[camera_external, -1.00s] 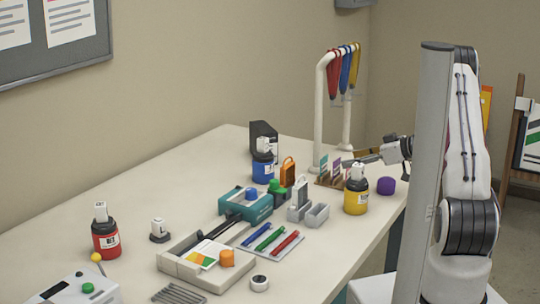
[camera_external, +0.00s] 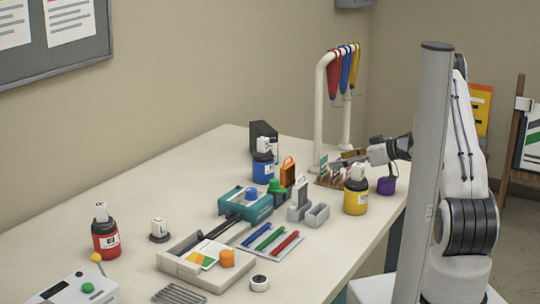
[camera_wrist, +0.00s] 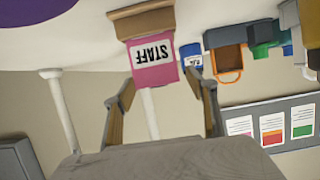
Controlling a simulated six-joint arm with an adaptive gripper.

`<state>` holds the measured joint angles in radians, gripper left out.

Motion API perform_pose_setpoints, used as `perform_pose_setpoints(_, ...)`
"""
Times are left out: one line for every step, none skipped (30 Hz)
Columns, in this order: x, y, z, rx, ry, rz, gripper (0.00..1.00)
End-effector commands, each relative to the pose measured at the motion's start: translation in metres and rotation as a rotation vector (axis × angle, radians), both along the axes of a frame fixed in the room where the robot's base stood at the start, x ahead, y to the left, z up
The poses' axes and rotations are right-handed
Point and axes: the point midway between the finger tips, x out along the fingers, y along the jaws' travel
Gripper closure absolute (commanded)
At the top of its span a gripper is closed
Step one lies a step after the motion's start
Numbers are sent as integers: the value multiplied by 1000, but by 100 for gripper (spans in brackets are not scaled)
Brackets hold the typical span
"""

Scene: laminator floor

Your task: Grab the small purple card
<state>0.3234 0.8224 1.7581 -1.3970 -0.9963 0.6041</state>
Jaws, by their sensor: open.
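The small purple card (camera_wrist: 165,72), pinkish purple with a white STAFF label, stands in a brown holder (camera_wrist: 142,22) in the wrist view, where everything appears upside down. My gripper (camera_wrist: 161,84) is open, with one finger on each side of the card and a gap showing on both sides. In the external view my gripper (camera_external: 345,161) is at the small brown card stand (camera_external: 332,184) near the far end of the table. A teal card (camera_external: 323,164) shows there at the left; the purple card is largely hidden behind my gripper.
A yellow bottle (camera_external: 356,198) and a purple round object (camera_external: 386,186) stand close to my gripper. A white rack (camera_external: 320,110) with hanging coloured straps rises behind the stand. A blue bottle (camera_external: 262,170) and an orange-handled item (camera_external: 288,172) are to the left.

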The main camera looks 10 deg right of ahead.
Motion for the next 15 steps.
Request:
perform_pose_setpoints(4,4,-3,0,0,2,43)
perform_pose_setpoints(6,7,-4,0,0,2,43)
perform_pose_setpoints(8,9,-5,0,0,2,43)
perform_pose_setpoints(10,11,-6,-1,-1,3,43)
perform_pose_setpoints(11,12,-7,0,0,2,43)
perform_pose_setpoints(13,13,-8,0,0,2,43)
perform_pose_setpoints(14,14,-8,0,0,1,43)
perform_pose_setpoints(14,14,-8,0,0,1,43)
perform_pose_setpoints(15,15,-8,0,0,0,43)
perform_pose_setpoints(15,15,-8,0,0,0,43)
perform_pose_setpoints(15,15,-8,0,0,0,43)
perform_pose_setpoints(15,15,-8,0,0,0,43)
perform_pose_setpoints(15,15,-8,0,0,0,43)
perform_pose_setpoints(15,15,-8,0,0,0,43)
perform_pose_setpoints(15,15,-8,-1,-1,0,43)
